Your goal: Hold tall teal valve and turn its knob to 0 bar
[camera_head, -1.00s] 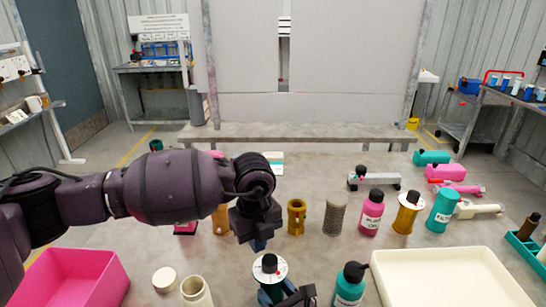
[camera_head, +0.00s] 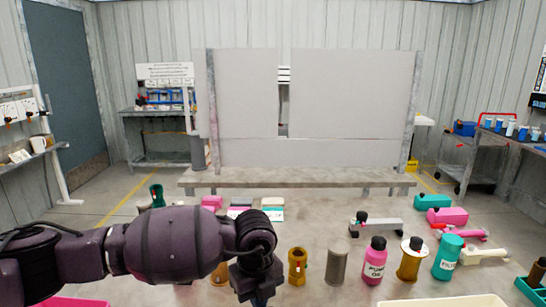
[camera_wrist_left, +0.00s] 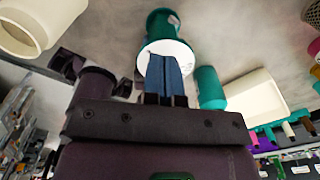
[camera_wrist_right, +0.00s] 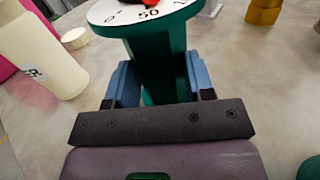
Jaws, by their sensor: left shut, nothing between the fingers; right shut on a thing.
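The tall teal valve (camera_wrist_right: 158,62) stands upright in the right wrist view, with a white dial (camera_wrist_right: 165,20) on top. A red pointer (camera_wrist_right: 150,3) shows near the 50 mark; the knob's top is cut off. My right gripper (camera_wrist_right: 160,85) is shut around the valve's body. In the left wrist view the valve's teal body (camera_wrist_left: 163,22) and white dial (camera_wrist_left: 180,50) lie beyond my left gripper (camera_wrist_left: 165,62). Its blue fingers are together and empty, over the dial, and hide the knob. In the head view my left gripper (camera_head: 257,297) is at the bottom edge; the valve is out of frame.
A yellow-brown fitting (camera_head: 298,266), a grey cylinder (camera_head: 336,266), a pink bottle (camera_head: 375,261), a gold valve (camera_head: 410,260) and a teal canister (camera_head: 447,257) stand right of my left gripper. A cream tray (camera_head: 440,302) is at the front. A cream bottle (camera_wrist_right: 40,50) stands left of the held valve.

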